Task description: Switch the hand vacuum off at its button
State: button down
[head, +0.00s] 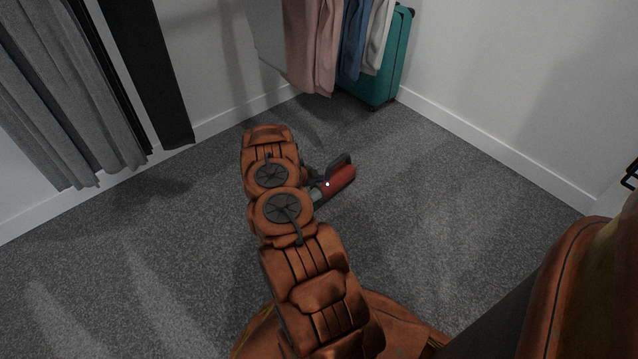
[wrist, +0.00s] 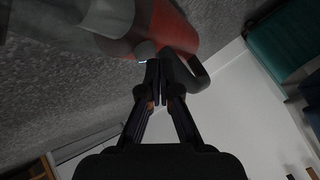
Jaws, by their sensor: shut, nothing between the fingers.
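The hand vacuum (head: 341,178) lies on the grey carpet just right of my arm in the head view, with a red body and a dark handle. In the wrist view its red body (wrist: 168,28) fills the top, with a clear grey section to the left. A round grey button (wrist: 145,49) with a small bluish-white glow at its edge shows there. My gripper (wrist: 158,80) is shut and empty, its fingertips right beside the button and the dark handle (wrist: 187,74). I cannot tell whether they touch. The fingertips partly cover the button area.
A teal suitcase (head: 388,75) stands in the back corner beside hanging clothes (head: 312,45). White walls with baseboards (head: 490,140) bound the carpet (head: 440,210), which is open to the right of the vacuum.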

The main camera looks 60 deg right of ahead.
aim_at(318, 184)
jog(key=shift+f, duration=0.4)
dwell(0.3)
jog(key=shift+r, duration=1)
jog(key=shift+r+p, duration=1.15)
jog(key=shift+r, duration=1.8)
